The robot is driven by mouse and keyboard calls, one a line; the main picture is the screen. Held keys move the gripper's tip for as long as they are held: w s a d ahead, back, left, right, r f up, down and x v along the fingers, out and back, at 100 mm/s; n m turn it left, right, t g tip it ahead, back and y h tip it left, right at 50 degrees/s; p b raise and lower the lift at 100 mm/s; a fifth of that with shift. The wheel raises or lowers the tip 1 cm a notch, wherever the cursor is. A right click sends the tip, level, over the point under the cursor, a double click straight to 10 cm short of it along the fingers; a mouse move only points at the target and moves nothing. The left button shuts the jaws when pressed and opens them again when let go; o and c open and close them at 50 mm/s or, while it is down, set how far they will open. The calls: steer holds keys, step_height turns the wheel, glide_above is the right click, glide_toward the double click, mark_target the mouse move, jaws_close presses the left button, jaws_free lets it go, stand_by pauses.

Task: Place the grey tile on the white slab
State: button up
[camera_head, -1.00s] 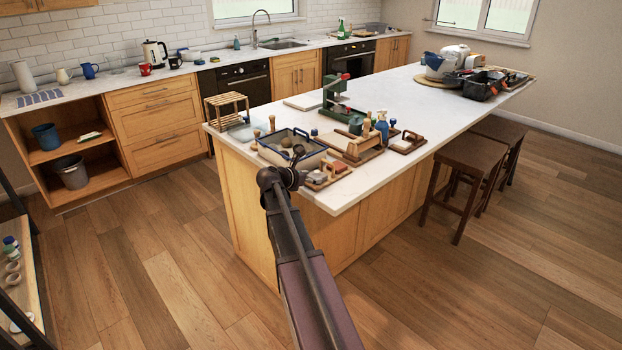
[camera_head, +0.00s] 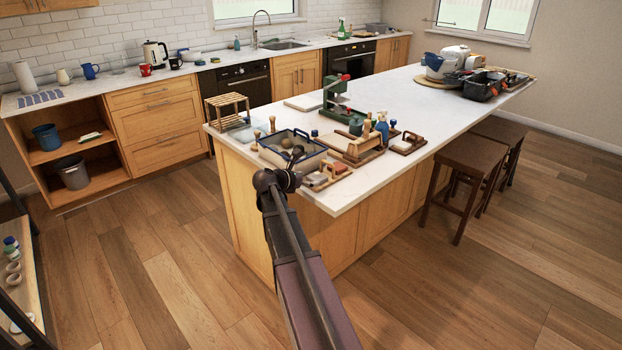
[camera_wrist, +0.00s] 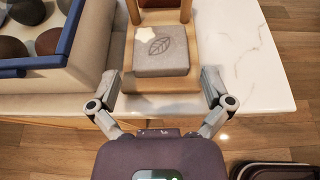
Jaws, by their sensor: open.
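The grey tile (camera_wrist: 172,60) has a leaf pressed into its top and a small pale star-shaped piece at its upper left corner. In the wrist view it lies on a wooden stand (camera_wrist: 127,82). My gripper (camera_wrist: 161,82) is open and empty, with its fingers spread to the left and right of the tile's near side, not touching it. In the head view my gripper is mostly hidden behind my wrist at the island's near corner. A flat pale slab (camera_head: 303,102) lies farther back on the island; I cannot tell surely that it is the white slab.
A blue-rimmed tray (camera_wrist: 62,62) holding dark round lumps stands close on the left; it also shows in the head view (camera_head: 275,157). Wooden tools, a blue bottle (camera_head: 382,127) and a green press (camera_head: 340,105) crowd behind. White countertop (camera_wrist: 262,75) is clear to the right.

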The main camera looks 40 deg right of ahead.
steer(key=p+v, duration=0.4)
steer(key=v, duration=0.8)
steer(key=shift+s+a, duration=0.1)
steer(key=shift+a, duration=0.05)
steer(key=s+a+f+m+y, duration=0.3)
steer(key=s+a+m+y, duration=0.1)
steer(key=a, duration=0.6)
steer(key=s+a+f+m+y, duration=0.4)
steer(key=s+a+m+y, duration=0.1)
steer(key=a+m, duration=0.3)
steer(key=s+a+f+m+g+y, duration=0.1)
steer(key=s+a+f+m+y, duration=0.3)
steer(key=a, duration=0.7)
steer(key=s+m, duration=0.2)
steer(key=m, duration=0.1)
steer(key=shift+s+a+f, duration=0.25)
steer(key=shift+a, duration=0.05)
